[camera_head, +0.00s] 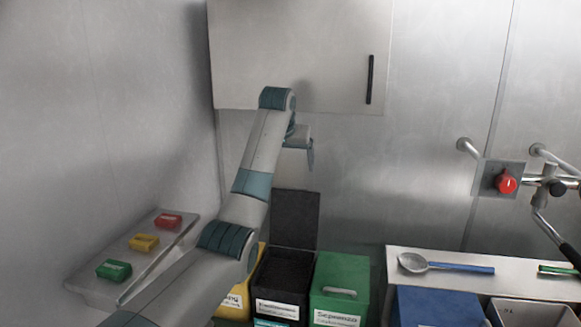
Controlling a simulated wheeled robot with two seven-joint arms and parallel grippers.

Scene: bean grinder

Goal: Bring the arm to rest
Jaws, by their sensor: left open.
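My left arm rises from the bottom of the picture and bends at its top. My left gripper (310,158) is beyond the arm's upper end, in front of the metal wall and below the wall cabinet. It is open, and nothing shows between its fingers. It is partly hidden behind the arm's last links and hangs above the raised lid of the black bin (283,270), apart from it. My right gripper is out of the picture.
A green bin (340,285) and a partly hidden yellow bin (233,299) flank the black bin. A cabinet (300,50) hangs above. Coloured blocks (144,243) lie on a left ledge.

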